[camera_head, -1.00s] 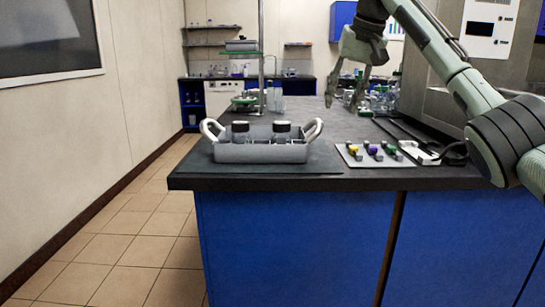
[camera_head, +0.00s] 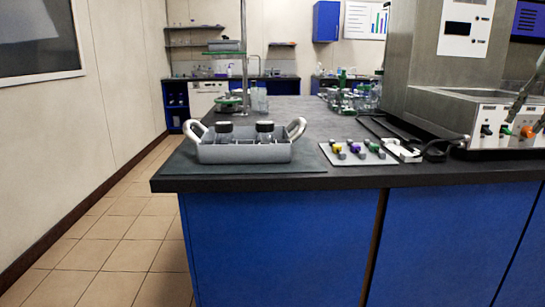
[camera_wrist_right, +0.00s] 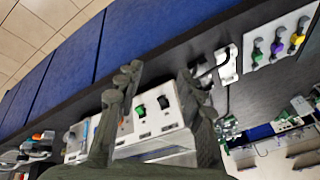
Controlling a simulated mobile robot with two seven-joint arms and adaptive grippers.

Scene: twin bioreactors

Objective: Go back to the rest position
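My right gripper (camera_wrist_right: 158,74) shows in the right wrist view with its two dark fingers spread apart and nothing between them. Beyond the fingers lies a white control panel (camera_wrist_right: 152,119) with a black and a green switch. In the head view only a grey-green piece, likely a finger of my right gripper (camera_head: 524,96), shows at the right edge, in front of the white panel with coloured connectors (camera_head: 494,128). Whether it touches the panel cannot be told. My left gripper is in neither view.
A grey caddy (camera_head: 244,153) with two handles and dark-capped bottles stands on the dark bench (camera_head: 300,181). A plate (camera_head: 336,158) with yellow, purple and green clamps lies right of it. Glassware stands farther back. The tiled floor (camera_head: 115,244) at left is clear.

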